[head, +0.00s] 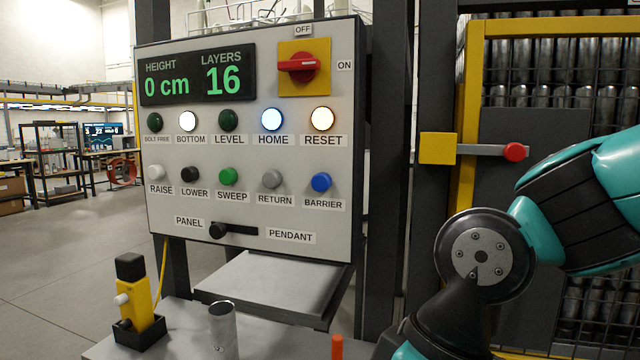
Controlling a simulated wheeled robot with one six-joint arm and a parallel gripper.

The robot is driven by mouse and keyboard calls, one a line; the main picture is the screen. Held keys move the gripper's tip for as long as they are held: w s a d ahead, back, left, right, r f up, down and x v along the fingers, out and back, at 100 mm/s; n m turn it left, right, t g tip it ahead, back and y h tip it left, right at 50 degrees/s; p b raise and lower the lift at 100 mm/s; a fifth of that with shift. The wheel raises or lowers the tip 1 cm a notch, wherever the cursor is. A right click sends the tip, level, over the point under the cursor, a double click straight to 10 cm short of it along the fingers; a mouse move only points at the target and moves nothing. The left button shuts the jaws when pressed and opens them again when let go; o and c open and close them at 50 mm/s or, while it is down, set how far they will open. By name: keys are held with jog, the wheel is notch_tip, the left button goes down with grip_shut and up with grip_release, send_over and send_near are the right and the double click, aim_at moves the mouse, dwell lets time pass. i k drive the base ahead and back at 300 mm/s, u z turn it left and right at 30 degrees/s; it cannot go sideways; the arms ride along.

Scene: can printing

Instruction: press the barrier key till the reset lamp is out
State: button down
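The control panel (350,190) faces me in the head view. Its blue barrier key (321,182) is at the right end of the lower key row, above the BARRIER label. The reset lamp (322,119) above it is lit a warm white. Nothing touches the barrier key. My teal and black arm shows at the right, apart from the panel. My gripper is outside the view.
The bottom lamp (188,121) and home lamp (272,119) are lit. A red rotary switch (298,65) sits above. A grey shelf (272,283) juts below the panel. A yellow pendant (137,300) and metal can (223,328) stand on the table. A fence gate is at right.

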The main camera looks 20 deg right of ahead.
aim_at(321, 182)
jog(key=z, duration=1.9)
jog(key=k, duration=1.1)
jog(key=u, duration=1.85)
jog(key=i, duration=0.5)
